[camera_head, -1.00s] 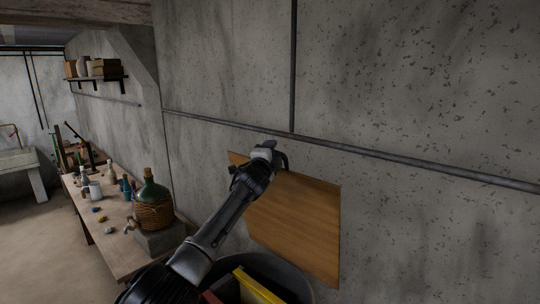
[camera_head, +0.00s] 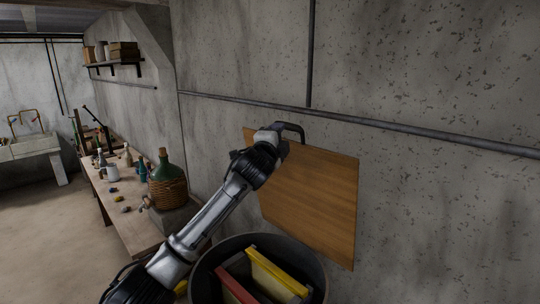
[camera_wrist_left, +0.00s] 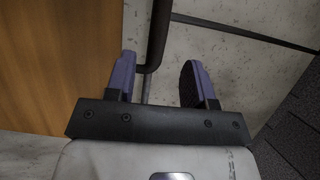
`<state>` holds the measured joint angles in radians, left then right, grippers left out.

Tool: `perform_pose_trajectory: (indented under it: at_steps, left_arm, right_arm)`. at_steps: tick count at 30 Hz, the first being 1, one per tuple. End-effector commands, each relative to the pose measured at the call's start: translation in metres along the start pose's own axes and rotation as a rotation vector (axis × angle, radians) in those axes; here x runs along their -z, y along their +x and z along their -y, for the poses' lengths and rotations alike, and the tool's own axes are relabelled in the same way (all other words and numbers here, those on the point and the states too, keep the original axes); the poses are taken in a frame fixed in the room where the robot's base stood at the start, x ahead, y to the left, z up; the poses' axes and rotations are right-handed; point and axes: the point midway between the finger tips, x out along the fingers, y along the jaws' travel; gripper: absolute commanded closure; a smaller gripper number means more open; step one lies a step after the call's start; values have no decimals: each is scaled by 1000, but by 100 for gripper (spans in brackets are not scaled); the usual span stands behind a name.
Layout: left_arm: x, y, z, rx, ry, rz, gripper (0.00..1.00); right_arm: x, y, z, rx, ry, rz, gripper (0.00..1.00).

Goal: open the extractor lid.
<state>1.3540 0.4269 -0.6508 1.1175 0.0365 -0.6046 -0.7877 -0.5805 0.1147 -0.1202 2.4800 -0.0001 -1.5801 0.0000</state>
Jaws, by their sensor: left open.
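The extractor is a dark round drum (camera_head: 204,275) at the bottom of the head view. Its wooden lid (camera_head: 320,200) stands steeply raised between the drum and the wall, leaving the drum's mouth uncovered. A dark bar handle (camera_head: 297,127) shows at the lid's upper edge. My left gripper (camera_head: 281,134) is at this handle. In the left wrist view the gripper (camera_wrist_left: 158,78) is open, with one finger on each side of the handle bar (camera_wrist_left: 158,40). Contact with the bar cannot be told. My right gripper is not in view.
A yellow frame (camera_head: 275,272) and a red frame (camera_head: 236,287) sit inside the drum. A workbench (camera_head: 124,222) on the left holds a green wicker-covered demijohn (camera_head: 168,185) and several small items. The concrete wall (camera_head: 430,90) with a pipe lies close behind the lid.

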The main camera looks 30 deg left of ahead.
Motion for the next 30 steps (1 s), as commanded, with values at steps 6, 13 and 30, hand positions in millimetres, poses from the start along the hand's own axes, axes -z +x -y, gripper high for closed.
perform_pose_trajectory:
  at_steps: [6, 13, 30]
  left_arm:
    - [-1, -30, -3, 2, 0, -1, 51]
    - [-1, -51, -1, 2, -1, 0, 51]
    - [0, -60, 0, 0, -1, 0, 51]
  right_arm:
    - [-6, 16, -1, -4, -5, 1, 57]
    - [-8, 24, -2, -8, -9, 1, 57]
    - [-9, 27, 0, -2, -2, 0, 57]
